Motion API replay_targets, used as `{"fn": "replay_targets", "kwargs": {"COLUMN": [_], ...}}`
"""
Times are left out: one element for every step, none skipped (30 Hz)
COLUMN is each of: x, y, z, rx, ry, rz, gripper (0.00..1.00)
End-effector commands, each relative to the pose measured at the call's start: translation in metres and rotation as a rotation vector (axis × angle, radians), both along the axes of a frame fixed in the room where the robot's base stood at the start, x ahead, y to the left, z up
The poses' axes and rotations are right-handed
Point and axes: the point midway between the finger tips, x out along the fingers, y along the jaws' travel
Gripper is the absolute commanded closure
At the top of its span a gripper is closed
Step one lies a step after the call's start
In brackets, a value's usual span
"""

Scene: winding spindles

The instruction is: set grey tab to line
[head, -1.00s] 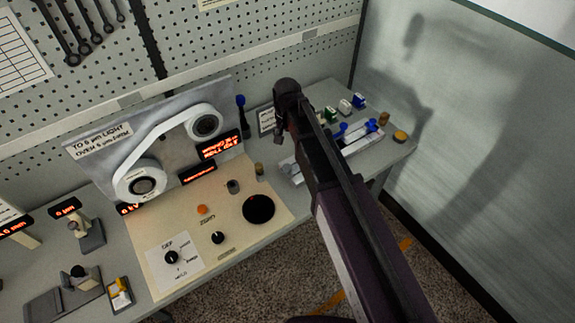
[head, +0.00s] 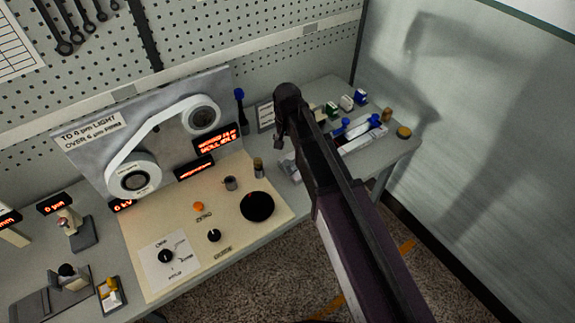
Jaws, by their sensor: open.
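The cream control panel (head: 200,280) lies on the bench left of my arm. It bears a small grey cylinder (head: 230,183), an orange button (head: 198,206), a black knob (head: 214,235), a large black disc (head: 257,207) and a black selector knob (head: 166,257) on a white label plate. I cannot tell which part is the grey tab, and the small lettering is too blurred to read surely. The dark end of my arm with my gripper (head: 280,138) is above the bench, right of the panel and apart from it. Its fingers are barely discernible; nothing shows in them.
Behind the panel stands a grey board (head: 90,160) with a white belt (head: 150,130) around two spindles and red-lit displays. A rail with blue-handled parts (head: 360,133) lies partly behind my arm. Small fixtures (head: 70,275) stand at left. The pegboard and right wall bound the bench.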

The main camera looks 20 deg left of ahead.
Motion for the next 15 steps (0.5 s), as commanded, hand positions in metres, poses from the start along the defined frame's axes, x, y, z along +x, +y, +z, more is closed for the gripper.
{"fn": "replay_targets", "kwargs": {"x": [0.0, 0.0, 0.0, 0.0, 0.0, 0.0, 0.0, 0.0, 0.0, 0.0, 0.0, 0.0, 0.0, 0.0, 0.0], "y": [0.0, 0.0, 0.0, 0.0, 0.0, 0.0, 0.0, 0.0, 0.0, 0.0, 0.0, 0.0, 0.0, 0.0, 0.0], "z": [-0.008, -0.011, -0.014, -0.016, -0.018, -0.021, -0.023, -0.026, -0.029, -0.031, -0.033, -0.037, -0.039, -0.041, -0.044], "rx": [0.0, 0.0, 0.0, 0.0, 0.0, 0.0, 0.0, 0.0, 0.0, 0.0, 0.0, 0.0, 0.0, 0.0, 0.0], "ry": [0.0, 0.0, 0.0, 0.0, 0.0, 0.0, 0.0, 0.0, 0.0, 0.0, 0.0, 0.0, 0.0, 0.0, 0.0], "rz": [0.0, 0.0, 0.0, 0.0, 0.0, 0.0, 0.0, 0.0, 0.0, 0.0, 0.0, 0.0, 0.0, 0.0, 0.0], "gripper": [0.21, 0.21, 0.21, 0.21, 0.21, 0.21, 0.21, 0.21, 0.21, 0.21, 0.21, 0.21, 0.21, 0.21, 0.21]}}
